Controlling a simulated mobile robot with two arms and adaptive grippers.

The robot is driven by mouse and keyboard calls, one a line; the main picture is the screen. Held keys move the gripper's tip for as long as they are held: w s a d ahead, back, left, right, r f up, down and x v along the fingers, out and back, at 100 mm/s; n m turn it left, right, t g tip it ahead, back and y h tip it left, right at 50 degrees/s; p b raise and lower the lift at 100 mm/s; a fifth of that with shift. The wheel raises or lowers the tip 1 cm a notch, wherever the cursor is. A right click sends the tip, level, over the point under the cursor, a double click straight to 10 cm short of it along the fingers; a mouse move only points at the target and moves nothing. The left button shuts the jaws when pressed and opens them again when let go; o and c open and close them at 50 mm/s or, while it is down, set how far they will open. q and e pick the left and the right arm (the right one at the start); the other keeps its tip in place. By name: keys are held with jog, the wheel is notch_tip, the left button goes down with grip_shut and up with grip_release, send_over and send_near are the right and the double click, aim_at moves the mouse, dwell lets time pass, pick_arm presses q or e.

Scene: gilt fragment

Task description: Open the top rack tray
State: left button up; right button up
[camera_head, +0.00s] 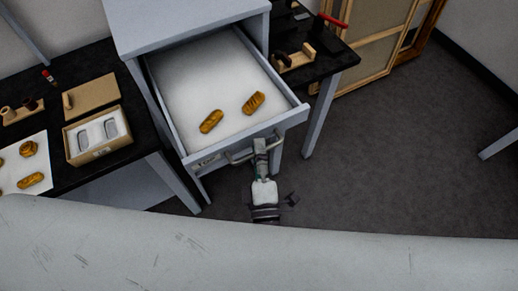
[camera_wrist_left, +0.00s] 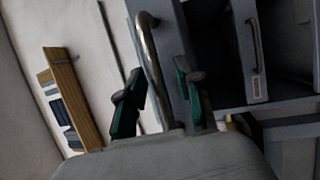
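The top rack tray (camera_head: 218,80) is a pale grey drawer, pulled well out of its cabinet (camera_head: 185,22). Two golden-brown fragments, one on the left (camera_head: 211,122) and one on the right (camera_head: 253,103), lie on its white floor. My left gripper (camera_head: 261,147) is at the metal handle (camera_head: 240,156) on the tray's front. In the left wrist view, the handle bar (camera_wrist_left: 151,62) runs between the two dark green fingers (camera_wrist_left: 157,88). The fingers stand apart, with gaps visible beside the bar. My right gripper is in neither view.
A black table (camera_head: 85,172) on the left holds an open box (camera_head: 99,151) and a white sheet (camera_head: 13,178) with more golden pieces. Another dark table (camera_head: 340,58) stands behind on the right, near leaning frames (camera_head: 375,50). The floor (camera_head: 400,150) on the right is clear.

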pick_arm(q)
jog(key=v, duration=0.7)
jog(key=shift+s, duration=0.2)
dwell(0.5)
jog(key=s+f+m+g+h+b, duration=0.15)
jog(key=f+m+g+h, duration=0.25)
jog(key=f+m, duration=0.75)
jog(key=s+f+m+g+h, duration=0.2)
jog(key=f+m+g+h, duration=0.25)
jog(key=f, duration=1.45)
jog(key=s+a+f+m+g+y, duration=0.4)
jog(key=s+a+f+g, duration=0.6)
jog(key=s+a+f, duration=0.9)
jog(key=a+f+m, duration=0.1)
jog(key=a, duration=0.1)
jog(key=shift+s+a+f+m+y+b, duration=0.25)
jog(key=shift+a+f+m+y+b, duration=0.05)
jog(key=shift+a+m+y+b, duration=0.1)
